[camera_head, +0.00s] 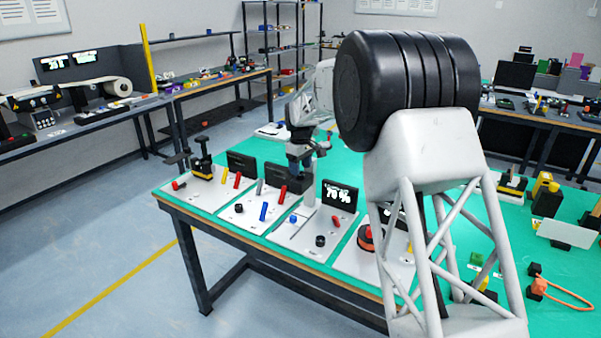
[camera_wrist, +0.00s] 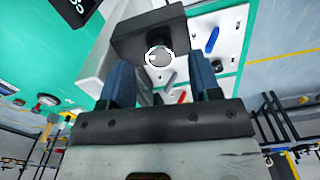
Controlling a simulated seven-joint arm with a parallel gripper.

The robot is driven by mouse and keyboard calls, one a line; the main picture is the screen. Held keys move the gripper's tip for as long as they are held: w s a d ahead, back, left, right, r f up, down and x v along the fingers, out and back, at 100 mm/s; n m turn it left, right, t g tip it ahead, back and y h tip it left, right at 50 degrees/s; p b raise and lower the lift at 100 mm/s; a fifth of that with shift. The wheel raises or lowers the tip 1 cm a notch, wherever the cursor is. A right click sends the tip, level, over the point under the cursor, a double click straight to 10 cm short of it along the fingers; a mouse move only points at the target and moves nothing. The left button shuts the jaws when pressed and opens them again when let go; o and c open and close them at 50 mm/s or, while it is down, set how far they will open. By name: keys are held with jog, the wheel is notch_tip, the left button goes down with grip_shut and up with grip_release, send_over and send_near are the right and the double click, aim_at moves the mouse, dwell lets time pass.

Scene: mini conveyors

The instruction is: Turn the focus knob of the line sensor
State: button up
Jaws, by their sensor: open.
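My gripper (camera_head: 303,165) hangs over the green table, above a grey upright post (camera_head: 309,195) on a white panel (camera_head: 290,238). In the wrist view its two blue fingers are apart with nothing held between them. A dark box, likely the line sensor (camera_wrist: 128,43), lies in front of the fingers. A round grey knob with a white ring (camera_wrist: 158,57) is on it and appears between the fingertips; contact cannot be told. In the head view the gripper hides the box and knob. A display reading 70 % (camera_head: 341,193) stands just right of the gripper.
The panel also bears a blue knob (camera_head: 293,219) and a black knob (camera_head: 320,240). Neighbouring panels hold red, yellow and blue levers and dark displays (camera_head: 241,162). My arm covers the table's middle right. An orange looped part (camera_head: 540,287) lies at the right.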

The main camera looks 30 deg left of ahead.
jog(key=shift+f, duration=1.2)
jog(key=c, duration=0.9)
jog(key=shift+r+m, duration=0.1)
jog(key=shift+m, duration=2.8)
jog(key=o, duration=0.9)
